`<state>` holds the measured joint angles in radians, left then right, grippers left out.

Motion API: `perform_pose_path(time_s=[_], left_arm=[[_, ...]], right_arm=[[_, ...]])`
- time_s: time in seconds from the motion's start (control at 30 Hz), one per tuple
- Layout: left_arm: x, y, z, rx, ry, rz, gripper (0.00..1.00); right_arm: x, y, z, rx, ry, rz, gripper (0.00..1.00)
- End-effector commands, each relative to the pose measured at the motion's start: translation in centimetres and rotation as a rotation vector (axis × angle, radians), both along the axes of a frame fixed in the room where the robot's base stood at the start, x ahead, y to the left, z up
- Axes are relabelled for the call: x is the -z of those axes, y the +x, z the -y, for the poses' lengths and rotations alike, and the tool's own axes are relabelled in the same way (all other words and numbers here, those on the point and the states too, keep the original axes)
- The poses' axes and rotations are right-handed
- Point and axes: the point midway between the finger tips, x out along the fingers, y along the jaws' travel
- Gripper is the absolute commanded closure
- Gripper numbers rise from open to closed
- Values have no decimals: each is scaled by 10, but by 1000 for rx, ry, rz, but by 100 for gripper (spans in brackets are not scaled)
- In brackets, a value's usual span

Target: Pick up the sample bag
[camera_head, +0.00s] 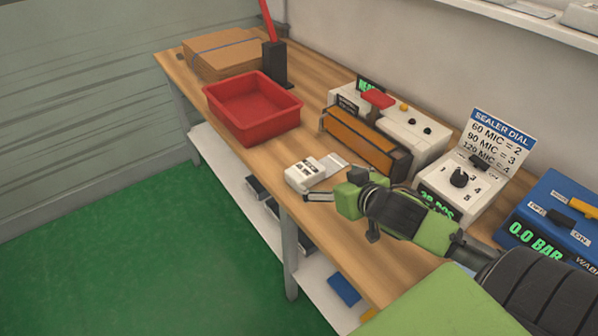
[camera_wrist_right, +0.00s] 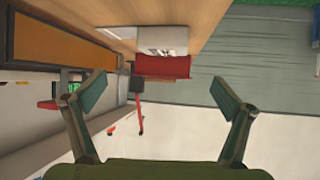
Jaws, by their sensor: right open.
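The sample bag (camera_head: 306,173) looks like a small white packet with dark print and a pale flat end. It lies on the wooden bench, just in front of the red tray. In the right wrist view the white packet (camera_wrist_right: 165,38) shows ahead of the jaws, against the red tray. My right gripper (camera_head: 328,187) is close to the bag's near side, open and empty. In the right wrist view its two fingers (camera_wrist_right: 160,88) stand wide apart with nothing between them. Whether a finger touches the bag is unclear. My left gripper is in neither view.
A red tray (camera_head: 253,118) and cardboard (camera_head: 222,55) stand farther back on the bench (camera_head: 240,155). A sealer with an orange front (camera_head: 358,143), a sealer dial box (camera_head: 462,185) and a blue gauge box (camera_head: 550,225) line the wall side. A lower shelf (camera_head: 325,295) lies below.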

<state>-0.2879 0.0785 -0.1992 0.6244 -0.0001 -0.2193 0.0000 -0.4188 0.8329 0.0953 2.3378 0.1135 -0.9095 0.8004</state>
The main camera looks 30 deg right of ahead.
Motion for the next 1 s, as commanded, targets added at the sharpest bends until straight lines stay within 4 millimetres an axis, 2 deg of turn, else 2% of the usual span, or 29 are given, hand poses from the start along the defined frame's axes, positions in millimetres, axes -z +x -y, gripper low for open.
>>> perform_pose_path(time_s=[0.1,0.17,0.33,0.43,0.57,0.8,1.0], left_arm=[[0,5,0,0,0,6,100],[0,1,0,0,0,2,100],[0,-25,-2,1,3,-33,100],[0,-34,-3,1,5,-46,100],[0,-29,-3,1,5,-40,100],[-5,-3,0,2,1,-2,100],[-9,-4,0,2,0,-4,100]], right_arm=[[2,12,1,-1,5,11,4],[6,20,3,0,5,10,4],[21,48,6,2,4,10,4],[30,62,7,0,3,9,4],[37,72,8,0,3,7,4],[45,88,6,-1,4,7,4],[60,112,6,1,3,6,4]])
